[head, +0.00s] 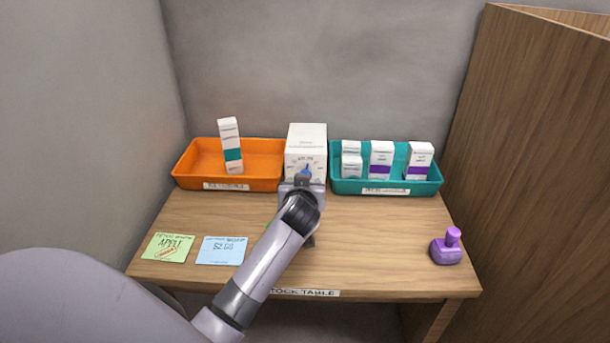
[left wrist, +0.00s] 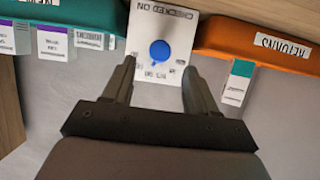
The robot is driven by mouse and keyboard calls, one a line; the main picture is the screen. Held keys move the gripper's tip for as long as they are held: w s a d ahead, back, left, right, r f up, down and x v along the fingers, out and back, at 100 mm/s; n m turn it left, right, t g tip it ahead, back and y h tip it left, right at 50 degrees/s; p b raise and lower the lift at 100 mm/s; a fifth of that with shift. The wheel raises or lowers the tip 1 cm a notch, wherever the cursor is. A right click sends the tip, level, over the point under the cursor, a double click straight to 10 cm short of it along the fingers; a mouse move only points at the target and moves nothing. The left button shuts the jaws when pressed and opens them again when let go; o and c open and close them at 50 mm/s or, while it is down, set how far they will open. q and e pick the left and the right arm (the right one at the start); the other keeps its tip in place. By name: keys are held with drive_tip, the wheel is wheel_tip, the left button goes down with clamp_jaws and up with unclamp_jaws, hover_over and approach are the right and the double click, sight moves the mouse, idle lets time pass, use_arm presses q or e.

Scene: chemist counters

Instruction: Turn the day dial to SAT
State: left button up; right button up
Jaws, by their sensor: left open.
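The day dial is a round blue knob (left wrist: 159,51) on the front of a white box (head: 306,138). In the head view only a bit of blue (head: 306,170) shows above my gripper. Small printed marks ring the knob, too small to read, and I cannot tell which day it points to. My left gripper (head: 304,183) is in front of the box's face. In the left wrist view its two fingers (left wrist: 160,70) are spread apart, one towards each side of the knob, with nothing held between them. I cannot tell whether they touch it. My right gripper is not in view.
An orange tray (head: 187,166) with one carton (head: 229,146) stands left of the box. A teal tray (head: 398,187) with several cartons stands right. A green note (head: 167,247), a blue note (head: 221,250) and a purple stamp (head: 447,247) lie nearer the table's front.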

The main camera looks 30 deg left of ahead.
use_arm(q)
drive_tip(key=shift+x, duration=3.2)
drive_tip(key=c, duration=1)
